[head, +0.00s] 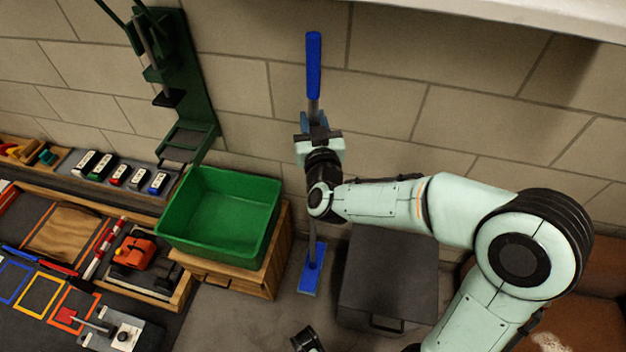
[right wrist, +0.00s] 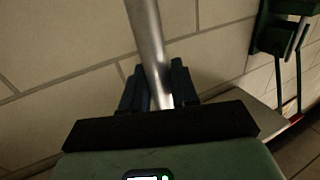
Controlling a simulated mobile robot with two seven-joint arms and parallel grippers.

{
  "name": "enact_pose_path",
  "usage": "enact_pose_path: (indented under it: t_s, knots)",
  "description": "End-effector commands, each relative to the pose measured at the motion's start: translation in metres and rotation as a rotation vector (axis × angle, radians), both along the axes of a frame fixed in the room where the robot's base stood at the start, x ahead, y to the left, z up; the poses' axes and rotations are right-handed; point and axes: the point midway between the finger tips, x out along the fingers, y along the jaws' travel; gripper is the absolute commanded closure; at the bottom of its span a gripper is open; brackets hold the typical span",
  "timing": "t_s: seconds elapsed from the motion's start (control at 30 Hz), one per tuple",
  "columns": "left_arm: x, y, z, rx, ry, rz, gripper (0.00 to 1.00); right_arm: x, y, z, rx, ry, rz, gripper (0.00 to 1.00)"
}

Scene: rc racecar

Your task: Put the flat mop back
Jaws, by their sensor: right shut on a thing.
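The flat mop stands nearly upright in front of the block wall, with a blue grip (head: 313,65), a grey pole and a flat blue head (head: 310,279) low down near the floor. My right gripper (head: 316,125) is shut on the pole just below the blue grip. In the right wrist view the silver pole (right wrist: 150,50) runs between its two dark fingers (right wrist: 157,88). My arm hides part of the pole in the head view. A dark green wall rack (head: 197,80) is at the upper left; it also shows in the right wrist view (right wrist: 272,35).
A green bin (head: 220,215) stands on a wooden cabinet (head: 275,245) left of the mop. A dark grey box (head: 390,280) stands right of the mop head. A workbench with tools and an orange car part (head: 135,252) is at the left. Some grey floor shows between.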

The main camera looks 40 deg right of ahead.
Motion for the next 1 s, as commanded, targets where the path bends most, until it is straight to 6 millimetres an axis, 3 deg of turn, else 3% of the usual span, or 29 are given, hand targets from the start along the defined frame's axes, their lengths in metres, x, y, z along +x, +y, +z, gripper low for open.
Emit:
enact_pose_path:
  t_s: [0.13, 0.37, 0.6, 1.0]
  knots:
    - [0.013, 0.006, -0.013, 0.016, -0.034, 0.015, 0.57, 0.001, 0.000, -0.028, -0.002, 0.003, 0.000, 1.00]
    - [0.025, 0.011, -0.021, 0.031, -0.066, 0.028, 0.57, 0.000, 0.000, -0.049, -0.001, 0.000, 0.001, 1.00]
    - [0.043, 0.020, -0.037, 0.054, -0.114, 0.048, 0.57, 0.001, 0.000, -0.086, -0.001, 0.002, 0.001, 1.00]
    - [0.047, 0.022, -0.038, 0.060, -0.127, 0.052, 0.57, 0.000, 0.000, -0.090, -0.002, -0.003, 0.001, 1.00]
